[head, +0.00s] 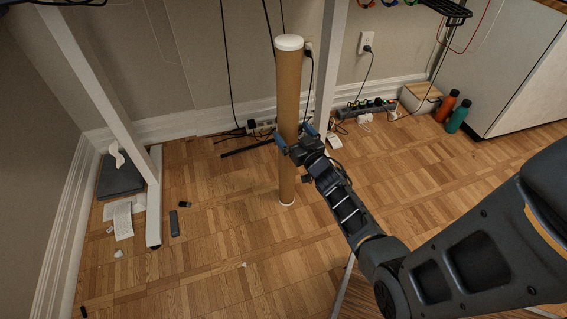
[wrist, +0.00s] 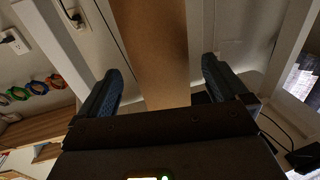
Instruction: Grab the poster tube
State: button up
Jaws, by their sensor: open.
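The poster tube (head: 288,85) is a tall brown cardboard cylinder with white end caps. It stands upright on the wood floor in the head view, between the white desk legs. My gripper (head: 294,134) is at about the tube's mid-height, with one blue-tipped finger on each side of it. In the wrist view the tube (wrist: 153,50) runs between the two fingers of my gripper (wrist: 161,88), with gaps visible on both sides. The gripper is open around the tube. My gripper hides part of the tube's middle in the head view.
White desk legs stand left (head: 105,110) and right (head: 329,70). Power strips (head: 366,107) and cables lie along the wall behind. An orange bottle (head: 446,106) and a green bottle (head: 458,116) stand by a white cabinet (head: 520,70). Small items litter the left floor; the front floor is mostly clear.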

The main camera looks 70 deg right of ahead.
jog(key=b+x, duration=0.2)
jog(key=x, duration=0.2)
jog(key=shift+w+d+f, duration=0.15)
jog(key=shift+w, duration=0.05)
jog(key=shift+w+d, duration=0.4)
jog(key=shift+w, duration=0.05)
jog(key=shift+c, duration=0.3)
grip_shut()
